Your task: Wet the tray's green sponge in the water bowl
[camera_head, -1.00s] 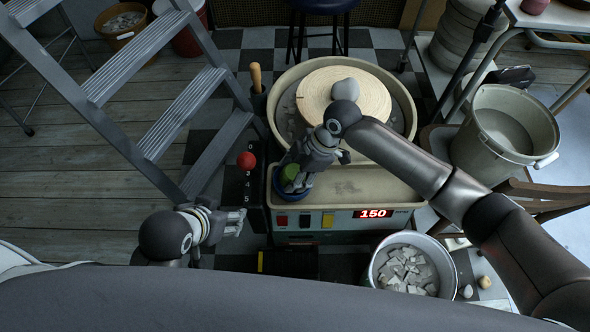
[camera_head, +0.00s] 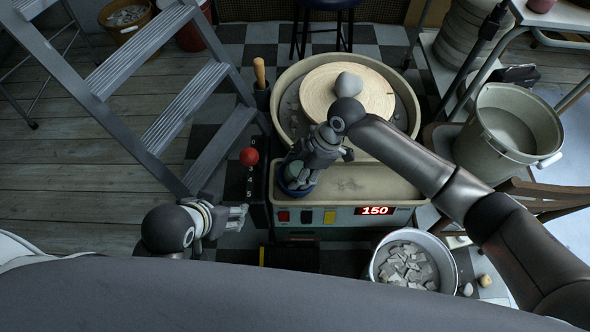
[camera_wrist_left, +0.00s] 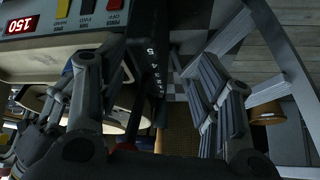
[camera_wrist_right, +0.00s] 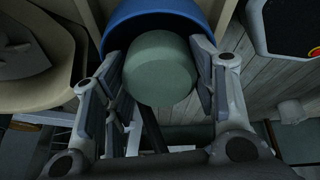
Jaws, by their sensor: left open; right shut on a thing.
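The green sponge (camera_wrist_right: 160,68) is a rounded block between my right gripper's fingers. My right gripper (camera_head: 299,180) is shut on it, pointing down at the blue bowl (camera_head: 290,193) at the left end of the cream tray. In the right wrist view, the blue bowl (camera_wrist_right: 165,9) curves around the sponge's far side. The sponge is at the bowl's mouth; I cannot tell how deep it sits. The water is hidden. My left gripper (camera_head: 240,217) is open and empty, low at the left, apart from the wheel.
The cream tray (camera_head: 365,183) is the front part of the pottery wheel, with a grey lump (camera_head: 348,83) on its round bat (camera_head: 318,97). A stepladder (camera_head: 170,130) stands left and a red-knobbed lever (camera_head: 249,157) is near my left gripper. A scrap bucket (camera_head: 378,272) stands in front.

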